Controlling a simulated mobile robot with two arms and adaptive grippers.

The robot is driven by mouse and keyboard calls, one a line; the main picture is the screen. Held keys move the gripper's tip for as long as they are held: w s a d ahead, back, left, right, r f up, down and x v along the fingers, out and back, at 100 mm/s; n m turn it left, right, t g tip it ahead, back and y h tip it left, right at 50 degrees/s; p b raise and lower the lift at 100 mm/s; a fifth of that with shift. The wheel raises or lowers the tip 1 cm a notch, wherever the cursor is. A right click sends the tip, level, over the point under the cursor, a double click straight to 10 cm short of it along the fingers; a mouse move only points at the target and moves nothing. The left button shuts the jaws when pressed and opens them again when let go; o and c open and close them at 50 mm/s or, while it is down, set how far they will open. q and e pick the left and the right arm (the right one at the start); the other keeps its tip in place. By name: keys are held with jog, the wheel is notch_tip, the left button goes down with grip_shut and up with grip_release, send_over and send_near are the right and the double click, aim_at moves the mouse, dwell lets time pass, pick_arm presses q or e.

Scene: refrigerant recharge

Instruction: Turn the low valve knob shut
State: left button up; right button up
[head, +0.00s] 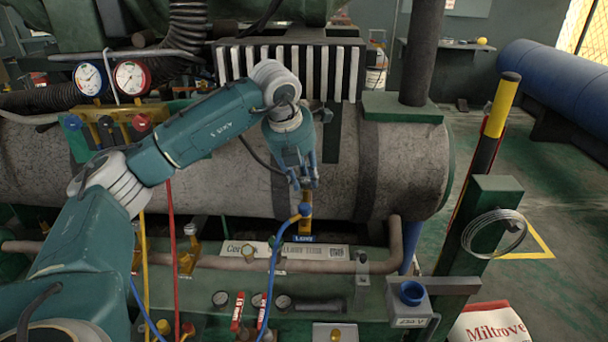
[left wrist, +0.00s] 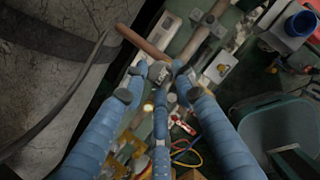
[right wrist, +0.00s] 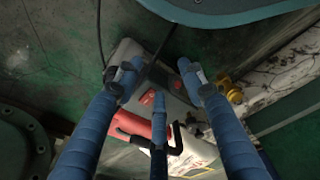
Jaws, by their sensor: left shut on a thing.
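My left gripper (head: 303,184) reaches down from above at the low service valve.
A gauge manifold (head: 107,113) with a blue and a red knob hangs at the left. A large tank (head: 400,160) lies behind the valve. A blue hose (head: 275,270) runs down from the fitting. A green post (head: 490,225) with coiled wire stands at the right.

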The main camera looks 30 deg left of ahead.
pick_arm(q)
jog(key=shift+d+f, duration=0.1)
jog(key=shift+f, duration=0.05)
jog(key=o, duration=1.1)
jog(key=shift+s, duration=0.1)
jog(key=shift+o, duration=0.2)
jog(key=shift+r, duration=0.3)
jog(key=v, duration=1.1)
jog(key=shift+r, duration=0.3)
jog(key=shift+d, duration=0.15)
